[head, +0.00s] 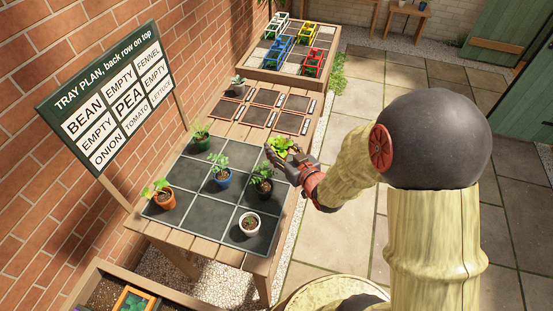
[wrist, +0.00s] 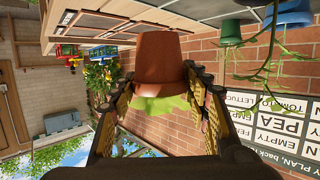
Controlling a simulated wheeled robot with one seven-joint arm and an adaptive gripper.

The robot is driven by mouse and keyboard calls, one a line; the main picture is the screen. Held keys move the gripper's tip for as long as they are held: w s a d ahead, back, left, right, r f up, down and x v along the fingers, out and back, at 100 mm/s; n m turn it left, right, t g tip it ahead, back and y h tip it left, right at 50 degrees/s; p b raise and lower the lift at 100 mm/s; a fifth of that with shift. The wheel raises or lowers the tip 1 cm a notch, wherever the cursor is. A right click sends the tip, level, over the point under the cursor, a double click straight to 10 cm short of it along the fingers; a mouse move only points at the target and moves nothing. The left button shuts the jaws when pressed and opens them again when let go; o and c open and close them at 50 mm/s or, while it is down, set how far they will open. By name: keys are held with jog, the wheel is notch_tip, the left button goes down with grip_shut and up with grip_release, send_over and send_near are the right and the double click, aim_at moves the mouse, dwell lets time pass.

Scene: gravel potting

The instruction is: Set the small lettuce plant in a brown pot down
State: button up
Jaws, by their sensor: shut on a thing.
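My gripper (head: 285,163) is shut on the small lettuce plant in a brown pot (head: 283,147), held in the air at the right edge of the wooden table. In the head view only its light green leaves show clearly; the gripper hides most of the pot. The upside-down wrist view shows the plain brown pot (wrist: 158,58) between the fingers (wrist: 157,95), with leaves at its rim. The pot looks about upright. The dark gridded tray (head: 209,208) lies on the table just left of my gripper.
On the tray stand plants in green (head: 202,144), blue (head: 221,181), orange (head: 165,200), dark (head: 262,187) and white (head: 250,223) pots. Some cells are bare. The tray plan sign (head: 110,98) stands at left. Smaller mats (head: 260,115) and a crate bed (head: 262,75) lie behind.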

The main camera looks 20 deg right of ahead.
aim_at(277, 149)
jog(key=w+f, duration=0.1)
jog(key=f, duration=0.1)
jog(key=w+f+b, duration=0.1)
jog(key=w+f, duration=0.1)
jog(key=shift+w+f, duration=0.1)
jog(key=shift+f, duration=0.05)
jog(key=shift+w+f+b, duration=0.15)
jog(key=shift+f+b, duration=0.5)
jog(key=shift+f, duration=0.25)
jog(key=shift+w+f+b, duration=0.15)
jog(key=shift+f+b, duration=0.5)
jog(key=shift+f, duration=0.25)
jog(key=shift+f, duration=0.2)
jog(key=o, duration=1.2)
jog(key=shift+o, duration=0.2)
jog(key=shift+r, duration=0.1)
